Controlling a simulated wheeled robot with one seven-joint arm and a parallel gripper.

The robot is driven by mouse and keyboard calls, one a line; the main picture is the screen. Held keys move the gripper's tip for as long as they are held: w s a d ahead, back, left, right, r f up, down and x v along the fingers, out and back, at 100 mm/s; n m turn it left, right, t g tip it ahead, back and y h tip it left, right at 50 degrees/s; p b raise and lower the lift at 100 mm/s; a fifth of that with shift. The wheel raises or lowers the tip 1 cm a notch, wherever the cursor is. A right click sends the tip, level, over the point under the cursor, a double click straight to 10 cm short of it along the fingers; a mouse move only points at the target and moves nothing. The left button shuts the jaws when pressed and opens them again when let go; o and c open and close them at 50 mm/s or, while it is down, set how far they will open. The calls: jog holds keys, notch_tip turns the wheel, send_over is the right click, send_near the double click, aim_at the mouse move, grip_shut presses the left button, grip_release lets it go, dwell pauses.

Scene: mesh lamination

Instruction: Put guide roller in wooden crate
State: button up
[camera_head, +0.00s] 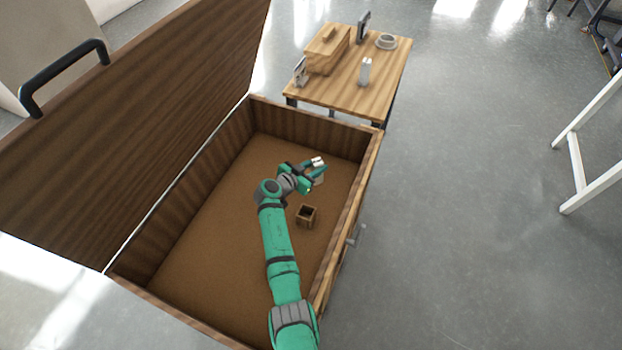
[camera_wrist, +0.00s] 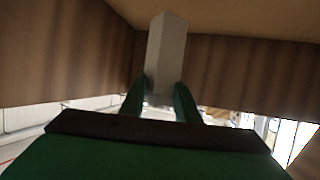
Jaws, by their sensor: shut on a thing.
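The large wooden crate (camera_head: 315,131) stands open in the head view, its lid tipped up to the left. My gripper (camera_head: 317,170) is inside the crate's outline, toward its far right part. In the wrist view, my gripper (camera_wrist: 162,95) is shut on a pale grey block-like piece, seemingly the guide roller (camera_wrist: 167,48), which sticks out past the fingertips. In the head view only a small pale part of the held piece shows at the fingers. Its height above the crate floor is hard to tell.
A small open wooden box (camera_head: 306,215) sits on the crate floor near the right wall. The crate lid (camera_head: 150,110) rises at left. A wooden table (camera_head: 385,88) beyond the crate holds a wooden box, a pale upright piece and a round dish.

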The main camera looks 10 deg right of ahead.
jog(key=shift+w+d+f, duration=0.1)
jog(key=shift+f, duration=2.7)
jog(key=shift+f, duration=0.15)
jog(key=o, duration=1.1)
jog(key=shift+o, duration=0.2)
